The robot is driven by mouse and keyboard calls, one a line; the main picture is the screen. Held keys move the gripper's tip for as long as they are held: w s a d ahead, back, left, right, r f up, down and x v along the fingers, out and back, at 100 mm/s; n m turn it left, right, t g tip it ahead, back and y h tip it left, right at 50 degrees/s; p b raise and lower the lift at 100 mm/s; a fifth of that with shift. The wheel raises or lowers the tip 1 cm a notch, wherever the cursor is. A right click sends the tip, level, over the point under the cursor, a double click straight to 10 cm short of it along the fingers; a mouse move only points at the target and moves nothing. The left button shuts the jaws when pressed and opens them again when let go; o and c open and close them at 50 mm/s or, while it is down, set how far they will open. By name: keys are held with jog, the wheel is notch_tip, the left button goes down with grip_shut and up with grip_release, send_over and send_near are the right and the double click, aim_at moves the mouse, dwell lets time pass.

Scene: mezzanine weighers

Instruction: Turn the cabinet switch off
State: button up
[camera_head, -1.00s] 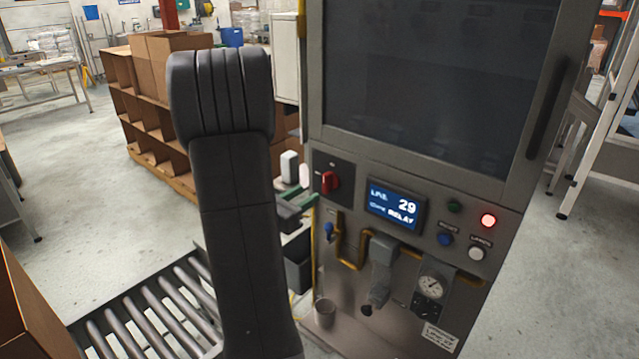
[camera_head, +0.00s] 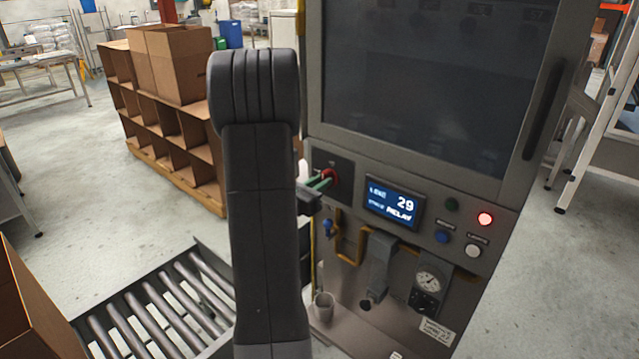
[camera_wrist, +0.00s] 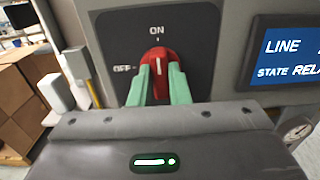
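The cabinet switch is a red rotary knob (camera_wrist: 157,62) on a dark plate, with ON marked above it and OFF to its left. Its white line points up at ON. In the head view the knob (camera_head: 332,178) sits at the left of the cabinet's control panel. My gripper (camera_wrist: 159,72) has its two green fingers on either side of the knob's lower part. The fingers reach the knob, but whether they press on it cannot be told. My arm hides part of the gripper (camera_head: 322,181) in the head view.
The cabinet (camera_head: 410,165) carries a lit display (camera_head: 394,202), a glowing red lamp (camera_head: 484,219), buttons and a gauge (camera_head: 428,282) right of and below the switch. A roller conveyor (camera_head: 160,305) and cardboard shelving (camera_head: 170,140) stand to the left. Open floor lies beyond.

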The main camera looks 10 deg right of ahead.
jog(key=shift+n, duration=0.3)
grip_shut()
jog(key=n, duration=0.8)
jog(key=shift+w+a, duration=0.15)
jog(key=n+p, duration=0.2)
jog(key=n, duration=0.2)
jog(key=n+p, duration=0.2)
jog(key=n, duration=0.3)
jog(key=shift+w+f, duration=0.1)
jog(key=shift+f, duration=0.1)
jog(key=shift+n, duration=0.3)
jog(key=o, duration=0.8)
grip_release()
